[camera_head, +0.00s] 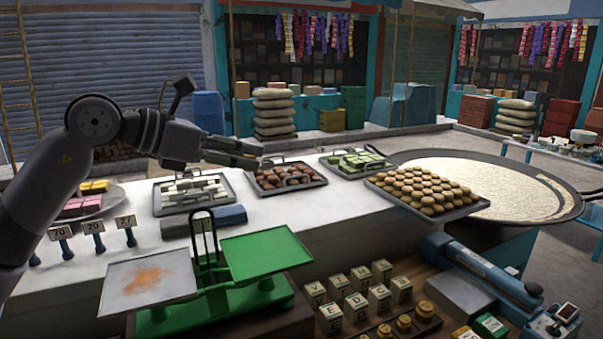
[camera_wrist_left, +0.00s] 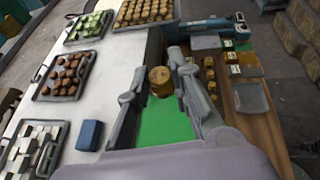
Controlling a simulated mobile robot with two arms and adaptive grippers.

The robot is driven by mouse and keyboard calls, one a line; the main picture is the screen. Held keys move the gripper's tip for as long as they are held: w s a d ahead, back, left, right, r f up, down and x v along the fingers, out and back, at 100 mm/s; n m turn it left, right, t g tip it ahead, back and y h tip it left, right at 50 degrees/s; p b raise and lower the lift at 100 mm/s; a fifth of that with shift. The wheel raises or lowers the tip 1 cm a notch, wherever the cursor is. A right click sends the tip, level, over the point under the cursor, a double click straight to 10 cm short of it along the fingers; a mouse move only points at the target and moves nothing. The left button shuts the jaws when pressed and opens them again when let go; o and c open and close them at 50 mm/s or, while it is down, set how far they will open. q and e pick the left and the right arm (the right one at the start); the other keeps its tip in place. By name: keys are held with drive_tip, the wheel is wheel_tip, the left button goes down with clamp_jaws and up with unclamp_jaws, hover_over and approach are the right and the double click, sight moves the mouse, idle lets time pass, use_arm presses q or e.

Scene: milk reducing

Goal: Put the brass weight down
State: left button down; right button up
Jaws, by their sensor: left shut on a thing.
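My left gripper (camera_head: 252,156) reaches in from the left, above the counter; in the left wrist view its fingers (camera_wrist_left: 173,75) are closed around a brass weight (camera_wrist_left: 160,81). The weight cannot be made out clearly in the head view. A green balance scale (camera_head: 213,292) stands at the front. Its right pan (camera_head: 266,254) is green and bare. Its left pan (camera_head: 133,295) is grey with orange powder on it. In the left wrist view the green pan (camera_wrist_left: 165,125) shows beneath the held weight. My right gripper is not in view.
Several brass weights (camera_head: 404,323) and lettered blocks (camera_head: 356,306) are on the wooden board right of the scale. Sweet trays, one with round cookies (camera_head: 430,187), line the counter (camera_head: 300,215). Price tags (camera_head: 92,227) stand left. A blue device (camera_head: 490,273) and wide pan (camera_head: 500,170) are right.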

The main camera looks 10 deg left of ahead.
use_arm(q)
drive_tip(key=s+d+f+m+g+h, duration=0.15)
drive_tip(key=s+f, duration=0.35)
drive_tip(key=f, duration=0.7)
drive_tip(key=s+d+f+m+g, duration=0.15)
drive_tip(key=s+f, duration=0.35)
drive_tip(key=f, duration=0.7)
drive_tip(key=s+a+f+n+t, duration=0.1)
drive_tip(key=s+a+f, duration=0.2)
drive_tip(key=s+f, duration=0.4)
drive_tip(key=shift+s+f+n+t, duration=0.3)
drive_tip(key=shift+s+f+t, duration=0.05)
drive_tip(key=shift+f+t, duration=0.05)
